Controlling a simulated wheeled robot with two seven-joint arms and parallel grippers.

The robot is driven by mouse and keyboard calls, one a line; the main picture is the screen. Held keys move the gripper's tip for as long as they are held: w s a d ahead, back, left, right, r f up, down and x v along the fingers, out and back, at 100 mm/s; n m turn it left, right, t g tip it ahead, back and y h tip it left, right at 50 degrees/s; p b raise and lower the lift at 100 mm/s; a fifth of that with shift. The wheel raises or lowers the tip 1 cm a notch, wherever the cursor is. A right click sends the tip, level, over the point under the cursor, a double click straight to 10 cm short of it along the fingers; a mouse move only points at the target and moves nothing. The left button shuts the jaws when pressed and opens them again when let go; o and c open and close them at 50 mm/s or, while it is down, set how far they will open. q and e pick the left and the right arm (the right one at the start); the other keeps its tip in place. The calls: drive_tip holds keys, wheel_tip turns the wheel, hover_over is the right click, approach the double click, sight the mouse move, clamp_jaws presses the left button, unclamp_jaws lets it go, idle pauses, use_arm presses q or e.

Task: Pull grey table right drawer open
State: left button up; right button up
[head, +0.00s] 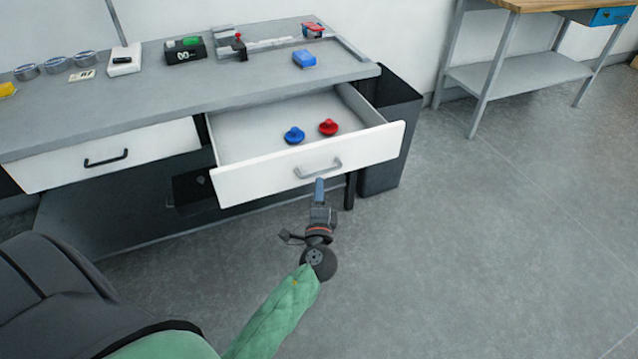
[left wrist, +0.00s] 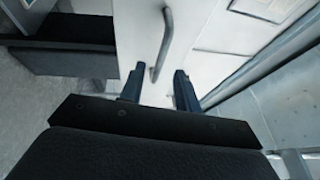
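The grey table's right drawer (head: 262,182) is pulled well out, showing its grey interior. Its grey bar handle (head: 318,168) is on the white front. A blue knob-like object (head: 294,135) and a red one (head: 328,127) lie inside. My left gripper (head: 319,184) is just in front of the drawer front, by the handle. In the left wrist view, its two fingers (left wrist: 160,88) are apart, with the handle (left wrist: 164,45) just beyond the tips, its lower end near the left finger. I cannot tell whether they touch. My right gripper is not in view.
The table's left drawer (head: 105,158) is shut. The grey tabletop (head: 230,85) holds tape rolls, small boxes and a blue block (head: 304,59). A dark bin (head: 388,140) stands right of the drawer. The floor (head: 480,240) at right is clear.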

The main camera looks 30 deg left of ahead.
use_arm(q)
drive_tip(key=v, duration=0.3)
drive_tip(key=shift+s+d, duration=0.1)
idle(0.5)
